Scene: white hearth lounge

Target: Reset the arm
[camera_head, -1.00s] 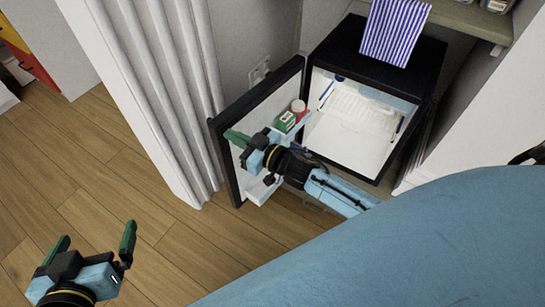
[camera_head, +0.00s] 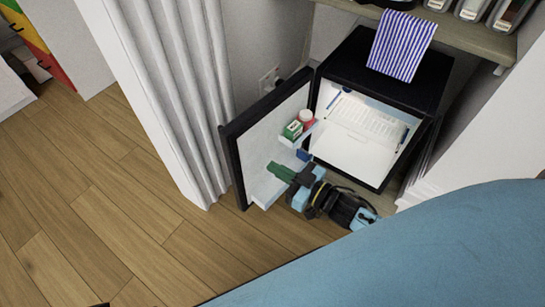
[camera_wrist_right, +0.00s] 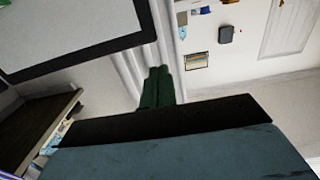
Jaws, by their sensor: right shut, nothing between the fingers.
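My right gripper (camera_head: 284,174) shows in the head view, in front of the lower part of the open fridge door (camera_head: 262,150). Its green fingers are shut together with nothing between them. The shut fingers also show in the right wrist view (camera_wrist_right: 157,88). My right forearm runs back toward the lower right and is partly hidden behind the large blue surface at the front. My left gripper is not in the head view.
The small black fridge (camera_head: 420,75) stands open with an empty-looking white inside. A green box (camera_head: 292,130) and a red-topped container (camera_head: 306,117) sit on the door shelf. A striped cloth (camera_head: 402,45) hangs over the fridge top. Wood floor (camera_head: 100,210) is clear at left.

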